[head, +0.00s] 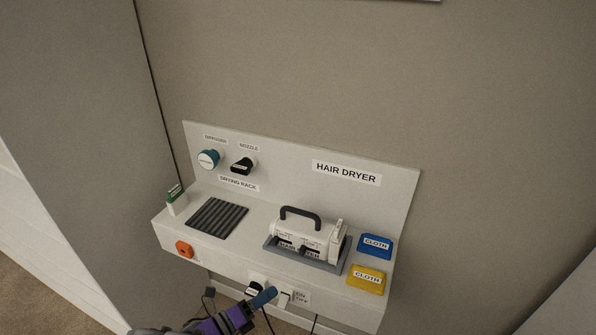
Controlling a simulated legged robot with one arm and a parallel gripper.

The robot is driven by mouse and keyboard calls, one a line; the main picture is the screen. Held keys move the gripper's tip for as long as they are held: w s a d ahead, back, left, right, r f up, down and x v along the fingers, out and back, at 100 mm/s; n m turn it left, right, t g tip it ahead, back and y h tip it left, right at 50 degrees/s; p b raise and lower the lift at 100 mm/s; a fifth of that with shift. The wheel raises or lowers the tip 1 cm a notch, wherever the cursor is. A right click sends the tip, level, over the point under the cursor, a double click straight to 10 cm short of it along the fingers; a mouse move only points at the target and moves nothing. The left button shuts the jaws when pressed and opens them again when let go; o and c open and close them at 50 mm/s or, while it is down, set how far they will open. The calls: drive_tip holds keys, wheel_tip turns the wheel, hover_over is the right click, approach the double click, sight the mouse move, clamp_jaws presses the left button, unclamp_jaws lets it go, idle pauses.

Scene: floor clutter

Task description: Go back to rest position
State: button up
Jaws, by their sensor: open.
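My gripper (262,298) shows at the bottom of the head view, with a blue tip and a purple body behind it. It is in front of the lower front face of the white hair dryer station (330,285), close to a white switch panel (300,297). A small black part (252,290) is right beside the tip; I cannot tell whether they touch. Nothing is clearly held. The rest of my arm runs off the bottom edge.
An orange part (184,249) sits on the front. Dark cables hang below. Wall stands behind.

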drive_tip(key=d+r+m+g+h, duration=0.1)
drive_tip(key=d+r+m+g, duration=0.35)
drive_tip(key=d, duration=0.25)
drive_tip(key=d+r+m+g+h, duration=0.1)
drive_tip(key=d+r+m+g, duration=0.2)
drive_tip(key=d+r+m, duration=0.3)
drive_tip(key=s+d+r+m+g+y, duration=0.2)
drive_tip(key=s+d+m+g, duration=0.15)
drive_tip(key=d+m, duration=0.2)
drive_tip(key=s+d+r+m+g+y, duration=0.1)
drive_tip(key=s+d+r+m+g, duration=0.25)
drive_tip(key=d, duration=0.35)
drive_tip(key=s+a+r+m+y, duration=0.1)
drive_tip(key=s+m+y, duration=0.5)
drive_tip(key=s+m, duration=0.3)
drive_tip(key=s+a+r+m+t+y, duration=0.1)
drive_tip(key=s+m+y, duration=0.5)
drive_tip(key=s+m, duration=0.4)
drive_tip(key=s, duration=0.3)
drive_tip(key=shift+r+y, duration=0.35)
drive_tip(key=shift+y, duration=0.05)
